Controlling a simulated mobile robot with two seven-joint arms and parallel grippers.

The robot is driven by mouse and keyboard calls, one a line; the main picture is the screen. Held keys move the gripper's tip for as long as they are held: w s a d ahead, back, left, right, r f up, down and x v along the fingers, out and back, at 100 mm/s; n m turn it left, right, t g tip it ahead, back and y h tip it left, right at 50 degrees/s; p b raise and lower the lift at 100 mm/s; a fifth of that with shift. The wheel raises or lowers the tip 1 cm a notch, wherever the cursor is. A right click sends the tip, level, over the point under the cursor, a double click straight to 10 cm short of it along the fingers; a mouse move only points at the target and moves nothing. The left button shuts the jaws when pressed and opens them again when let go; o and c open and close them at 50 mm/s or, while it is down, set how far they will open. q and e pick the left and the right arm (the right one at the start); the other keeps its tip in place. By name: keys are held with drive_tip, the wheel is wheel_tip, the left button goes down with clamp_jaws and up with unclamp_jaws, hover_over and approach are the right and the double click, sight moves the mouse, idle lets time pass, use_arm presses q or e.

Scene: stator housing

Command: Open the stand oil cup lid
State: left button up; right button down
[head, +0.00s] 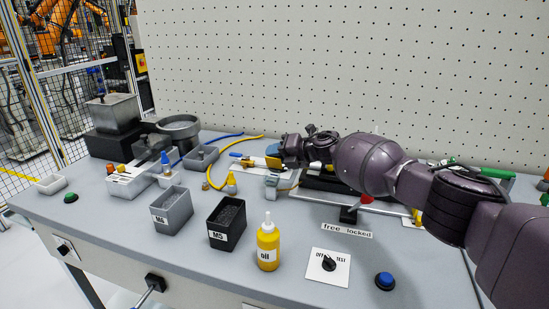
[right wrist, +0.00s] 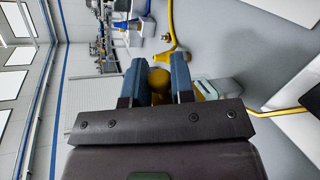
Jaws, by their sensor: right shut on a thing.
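My right gripper (head: 275,156) reaches in from the right over the back middle of the bench. In the right wrist view its two blue fingers (right wrist: 159,83) are shut on a rounded yellow-brown piece (right wrist: 158,78), which appears to be the oil cup lid. In the head view a bit of this yellow piece (head: 272,149) shows at the fingertips. The cup under it is mostly hidden, so I cannot tell how far the lid is open. My left gripper is in neither view.
A yellow oil bottle (head: 268,246), a black M5 bin (head: 227,222) and a grey bin (head: 172,209) stand in front. A small grey block (head: 271,187) stands below the gripper. A yellow hose (head: 210,176) curves to its left. A pegboard (head: 350,60) rises behind.

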drive_tip(key=shift+w+d+f+m+g+b, duration=0.15)
drive_tip(key=shift+w+f+m+g+b, duration=0.3)
drive_tip(key=shift+m, duration=0.25)
drive_tip(key=m+b, duration=0.1)
drive_tip(key=m+g+b, duration=0.1)
drive_tip(key=w+g, duration=0.1)
drive_tip(key=shift+d+f+m+y+b, duration=0.2)
drive_tip(key=shift+f+m+y+b, duration=0.05)
drive_tip(key=shift+m+y+b, duration=0.15)
drive_tip(key=shift+r, duration=0.1)
drive_tip(key=c, duration=1)
unclamp_jaws()
